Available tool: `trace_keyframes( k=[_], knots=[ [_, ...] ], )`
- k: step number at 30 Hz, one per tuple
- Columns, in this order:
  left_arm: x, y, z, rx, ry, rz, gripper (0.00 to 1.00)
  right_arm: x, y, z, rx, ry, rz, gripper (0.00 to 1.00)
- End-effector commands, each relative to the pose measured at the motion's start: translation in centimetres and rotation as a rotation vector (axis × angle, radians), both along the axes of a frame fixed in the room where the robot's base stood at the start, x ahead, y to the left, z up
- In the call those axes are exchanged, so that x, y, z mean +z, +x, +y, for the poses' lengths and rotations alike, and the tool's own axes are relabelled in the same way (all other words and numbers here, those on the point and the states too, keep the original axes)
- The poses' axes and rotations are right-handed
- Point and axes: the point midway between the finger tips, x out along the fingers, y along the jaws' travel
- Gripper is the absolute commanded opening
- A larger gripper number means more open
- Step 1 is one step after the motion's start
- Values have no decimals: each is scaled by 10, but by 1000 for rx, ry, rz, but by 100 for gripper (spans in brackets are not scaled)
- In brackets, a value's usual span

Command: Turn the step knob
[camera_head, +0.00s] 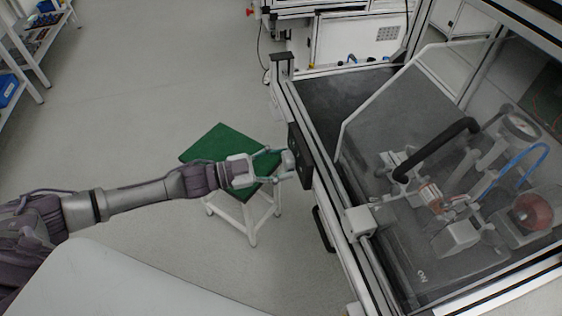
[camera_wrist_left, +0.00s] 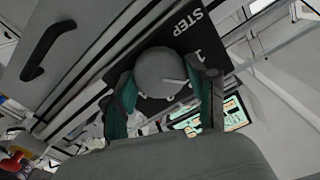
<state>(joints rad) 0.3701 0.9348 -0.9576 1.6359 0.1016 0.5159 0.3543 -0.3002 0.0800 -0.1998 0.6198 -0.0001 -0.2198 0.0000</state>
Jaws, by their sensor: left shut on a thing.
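The step knob (camera_wrist_left: 158,70) is round and grey with a pale line on its face. It sits on a black plate (camera_wrist_left: 197,40) marked "STEP" and "1". In the head view the black panel (camera_head: 300,156) is upright on the left side of the machine's frame. My left gripper (camera_head: 284,160) reaches it from the left and is shut on the knob. In the left wrist view its fingers (camera_wrist_left: 163,88) are on either side of the knob. The knob is partly hidden by the fingers in the head view. My right gripper is not in view.
A green-topped stool (camera_head: 222,144) stands below my left gripper. The machine (camera_head: 400,215) has a dark bed, a clear guard and a black hose. A dark handle (camera_wrist_left: 47,48) is at upper left in the wrist view. The floor at left is clear up to the shelves (camera_head: 22,60).

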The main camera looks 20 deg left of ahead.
Motion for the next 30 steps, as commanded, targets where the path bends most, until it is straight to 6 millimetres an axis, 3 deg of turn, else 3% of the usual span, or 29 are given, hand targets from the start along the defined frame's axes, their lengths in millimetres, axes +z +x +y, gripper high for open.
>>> trace_keyframes(
  k=[13, 30],
  knots=[
    [-1, 0, 0, 0, 154, -227, 22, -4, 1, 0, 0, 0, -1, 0],
    [0, 0, 0, 0, 188, -277, 22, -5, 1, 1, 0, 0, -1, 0]
  ],
)
